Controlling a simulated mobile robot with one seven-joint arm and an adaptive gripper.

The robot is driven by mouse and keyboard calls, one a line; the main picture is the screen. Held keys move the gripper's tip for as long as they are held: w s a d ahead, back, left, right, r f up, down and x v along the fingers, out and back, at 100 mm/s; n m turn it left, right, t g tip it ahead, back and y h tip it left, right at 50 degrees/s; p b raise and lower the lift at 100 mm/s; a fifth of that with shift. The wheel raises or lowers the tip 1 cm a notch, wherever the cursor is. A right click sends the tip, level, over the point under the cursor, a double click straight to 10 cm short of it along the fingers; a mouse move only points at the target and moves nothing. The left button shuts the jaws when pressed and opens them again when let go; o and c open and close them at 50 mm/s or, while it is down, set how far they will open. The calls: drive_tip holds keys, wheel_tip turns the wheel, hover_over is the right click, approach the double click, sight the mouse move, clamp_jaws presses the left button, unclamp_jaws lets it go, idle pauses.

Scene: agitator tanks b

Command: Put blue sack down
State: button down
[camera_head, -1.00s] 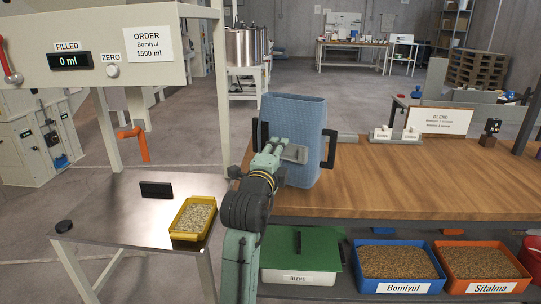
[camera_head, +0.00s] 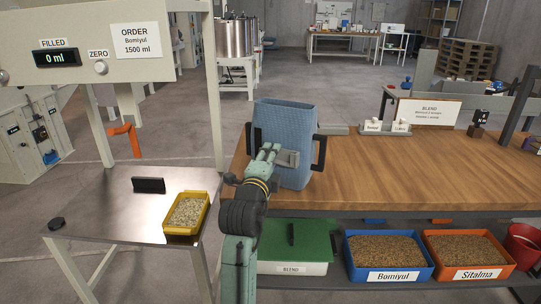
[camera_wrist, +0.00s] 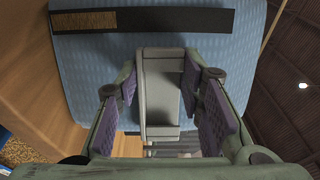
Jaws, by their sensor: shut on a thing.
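The blue sack (camera_head: 288,122) stands upright at the left end of the wooden bench (camera_head: 420,175) in the head view. It has dark handles at its sides. My gripper (camera_head: 270,154) is in front of the sack, shut on the grey grip block on its near face. In the wrist view, my gripper's (camera_wrist: 163,100) purple pads lie on both sides of this block, and the sack's blue woven face (camera_wrist: 85,70) with a dark strip fills the space behind. I cannot tell whether the sack's base touches the bench; my arm covers part of its lower front.
A metal table (camera_head: 130,205) with a yellow tray of grain (camera_head: 168,227) is left of the bench. The bench right of the sack is clear. Bins (camera_head: 347,262) sit on the shelf below.

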drive_tip(key=c, duration=1.5)
unclamp_jaws()
drive_tip(key=shift+c, duration=0.2)
drive_tip(key=o, duration=0.5)
drive_tip(key=shift+c, duration=0.2)
drive_tip(key=shift+s, duration=0.1)
